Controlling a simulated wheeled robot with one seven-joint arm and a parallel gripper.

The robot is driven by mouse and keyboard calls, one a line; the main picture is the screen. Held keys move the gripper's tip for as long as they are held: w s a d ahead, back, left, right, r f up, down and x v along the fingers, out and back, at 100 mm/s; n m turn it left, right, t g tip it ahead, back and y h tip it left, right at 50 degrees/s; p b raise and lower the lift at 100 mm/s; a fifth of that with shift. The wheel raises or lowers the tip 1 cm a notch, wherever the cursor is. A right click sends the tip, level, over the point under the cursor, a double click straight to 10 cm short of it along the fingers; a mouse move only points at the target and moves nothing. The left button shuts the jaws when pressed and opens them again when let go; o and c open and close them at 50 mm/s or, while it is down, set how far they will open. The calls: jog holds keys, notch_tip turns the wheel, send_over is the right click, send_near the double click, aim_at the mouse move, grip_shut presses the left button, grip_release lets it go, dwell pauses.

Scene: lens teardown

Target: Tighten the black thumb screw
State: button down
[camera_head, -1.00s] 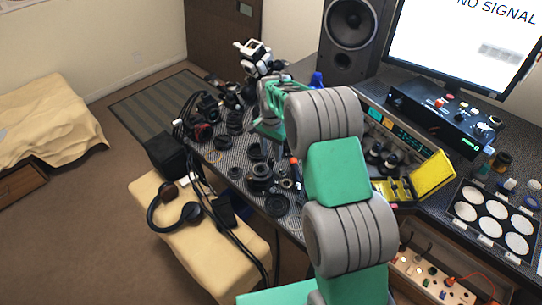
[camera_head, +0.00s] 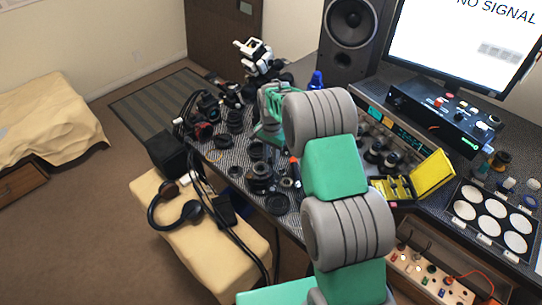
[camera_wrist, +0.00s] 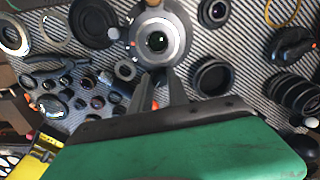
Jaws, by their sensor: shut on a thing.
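My gripper (camera_wrist: 160,78) shows in the wrist view, its two dark fingers pointing up toward a grey, round lens part (camera_wrist: 157,40) with a dark centre. The fingers sit close together at the near edge of this part. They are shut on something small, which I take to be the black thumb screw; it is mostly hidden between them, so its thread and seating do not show. In the head view my arm hides the fingertips and the screw.
Black lens rings and barrels lie around the part, including one barrel (camera_wrist: 211,77) close to the right of the fingers. A yellow case (camera_head: 432,172) stands open on the desk.

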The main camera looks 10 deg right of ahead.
jog(key=shift+m, duration=0.3)
jog(key=m+b, duration=0.2)
jog(key=m, duration=0.2)
jog(key=shift+f+b, duration=0.1)
jog(key=shift+b, duration=0.3)
jog(key=m+b, duration=0.1)
jog(key=m, duration=0.5)
jog(key=shift+b, duration=0.35)
jog(key=c, duration=1.3)
grip_release()
jog(key=shift+o, duration=0.2)
